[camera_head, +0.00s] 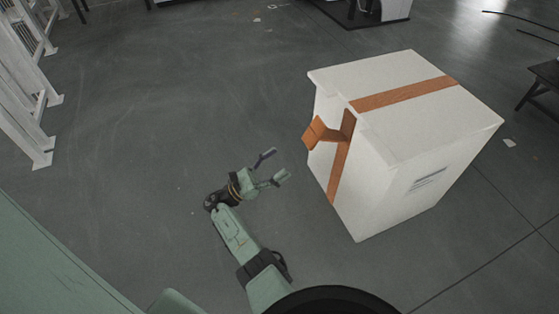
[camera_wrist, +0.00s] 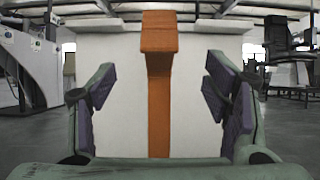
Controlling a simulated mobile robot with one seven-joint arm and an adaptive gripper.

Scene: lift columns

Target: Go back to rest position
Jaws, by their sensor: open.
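My gripper (camera_head: 273,168) is open and empty in the head view, at the end of my green arm. It points toward a large white box (camera_head: 440,130) with orange-brown strips. A brown tab (camera_head: 317,132) sticks out from the box's near side, above and right of my fingertips. There is a gap between the fingers and the box. In the wrist view, my gripper's two purple-padded fingers (camera_wrist: 165,98) stand wide apart. The white box (camera_wrist: 120,70) fills the middle behind them, and its vertical orange strip (camera_wrist: 159,110) shows between them.
White railings (camera_head: 25,110) stand at the left. A dark table (camera_head: 543,85) is at the right edge, and equipment (camera_head: 365,10) stands at the top. The grey floor (camera_head: 170,90) left of the box is mostly clear.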

